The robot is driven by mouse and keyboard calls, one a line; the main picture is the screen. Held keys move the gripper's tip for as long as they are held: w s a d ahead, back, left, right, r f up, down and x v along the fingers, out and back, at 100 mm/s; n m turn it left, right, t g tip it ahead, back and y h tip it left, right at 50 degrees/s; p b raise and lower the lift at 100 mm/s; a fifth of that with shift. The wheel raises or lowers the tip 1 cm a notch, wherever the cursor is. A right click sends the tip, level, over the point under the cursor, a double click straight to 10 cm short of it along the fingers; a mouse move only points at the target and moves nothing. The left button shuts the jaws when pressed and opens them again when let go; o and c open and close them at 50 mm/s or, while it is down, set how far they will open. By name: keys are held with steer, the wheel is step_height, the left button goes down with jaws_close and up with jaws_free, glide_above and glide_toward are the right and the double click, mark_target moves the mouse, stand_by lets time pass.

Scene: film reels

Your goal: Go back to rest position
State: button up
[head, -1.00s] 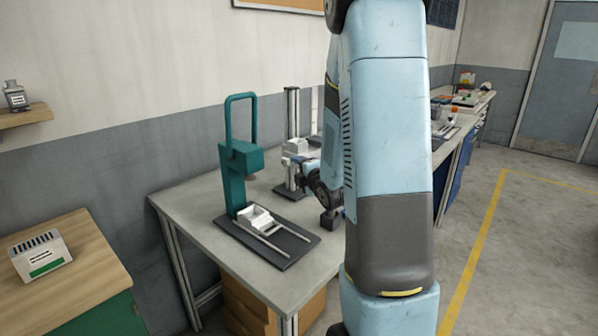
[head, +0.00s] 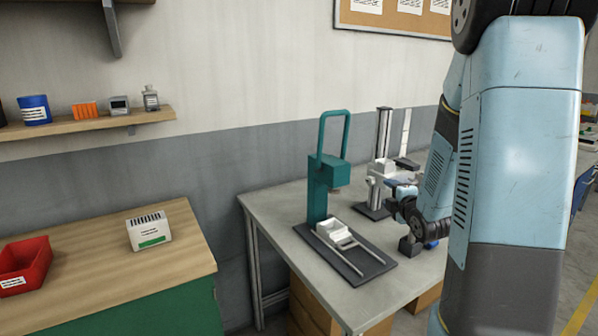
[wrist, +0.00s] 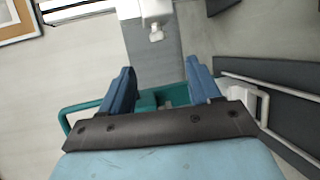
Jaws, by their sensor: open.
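My gripper (wrist: 161,88) is open in the wrist view, with its two blue fingers spread apart and nothing held between them. Beyond the fingers is the teal press (wrist: 148,103), partly hidden by the gripper body. In the head view my light-blue arm stands at the right and reaches over the grey table (head: 270,210). The end of the arm is to the right of the teal press (head: 318,188); the fingertips are too small there to make out clearly.
The press stands on a dark base with a white carriage (head: 333,229) and rails. A white-and-grey column stand (head: 384,140) is behind my wrist. At left are a wooden-topped cabinet (head: 100,265), a red bin (head: 25,266), a white box (head: 149,230) and a wall shelf (head: 85,124).

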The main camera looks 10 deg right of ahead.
steer(key=s+a+r+m+g+h, duration=0.2)
steer(key=s+a+r+m+g, duration=0.3)
steer(key=s+r+m, duration=0.5)
steer(key=s+a+r+m+g+y, duration=0.1)
steer(key=s+a+m, duration=0.3)
steer(key=s, duration=0.5)
steer(key=s+a+r+m+g+y, duration=0.1)
steer(key=s+a+m+g, duration=0.3)
steer(key=s, duration=0.6)
steer(key=shift+a+r+m, duration=0.3)
steer(key=shift+a+r, duration=0.05)
steer(key=shift+a, duration=0.05)
steer(key=shift+s, duration=0.1)
